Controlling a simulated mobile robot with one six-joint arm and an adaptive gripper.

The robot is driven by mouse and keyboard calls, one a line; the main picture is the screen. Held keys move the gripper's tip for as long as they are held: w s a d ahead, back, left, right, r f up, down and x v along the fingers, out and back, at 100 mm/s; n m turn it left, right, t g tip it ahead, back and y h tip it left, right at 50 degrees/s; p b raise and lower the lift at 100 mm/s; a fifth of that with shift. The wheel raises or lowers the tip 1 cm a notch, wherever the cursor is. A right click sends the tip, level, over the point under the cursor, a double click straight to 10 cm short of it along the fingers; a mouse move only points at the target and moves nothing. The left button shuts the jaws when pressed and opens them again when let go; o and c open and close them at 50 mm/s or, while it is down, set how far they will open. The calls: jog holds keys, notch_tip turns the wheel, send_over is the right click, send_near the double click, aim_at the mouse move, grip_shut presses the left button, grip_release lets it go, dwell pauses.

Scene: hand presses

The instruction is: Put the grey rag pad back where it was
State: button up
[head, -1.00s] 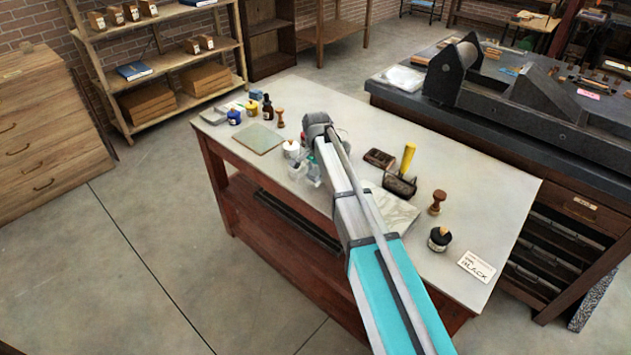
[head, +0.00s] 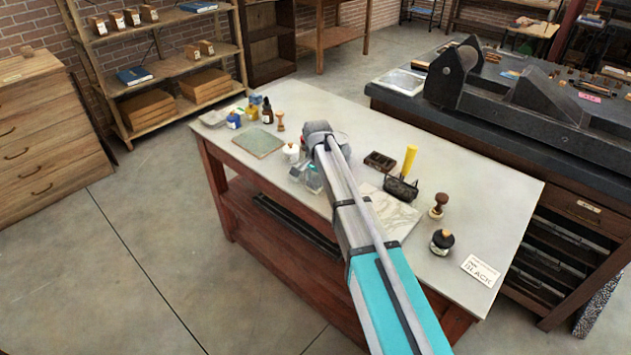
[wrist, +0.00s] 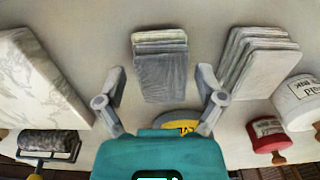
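A grey pad (wrist: 163,80), seemingly the rag pad, lies in the middle of the wrist view, with a paler layer at its far edge. My gripper (wrist: 161,82) is open around it, one finger on each side, with a gap between each finger and the pad. A second stack of grey pads (wrist: 262,60) lies to the right in the wrist view. In the head view my arm hides the gripper and most of the spot around it, so I cannot make out the pad there.
Marbled paper (wrist: 35,80) and a roller (wrist: 45,143) are at left in the wrist view. A white jar (wrist: 298,100) and red pot (wrist: 268,138) are at right.

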aim_at(317, 180)
jog(key=shift+r, duration=0.2)
dwell(0.4)
notch_tip(317, 180, up, 12)
jog(key=p, duration=1.2)
jog(key=shift+s, duration=0.1)
dwell(0.7)
jog(key=s+d+n, duration=0.7)
jog(key=s+d, duration=1.5)
jog(key=s, duration=0.3)
jog(key=shift+s+d+n, duration=0.3)
jog(key=shift+s+d, duration=0.1)
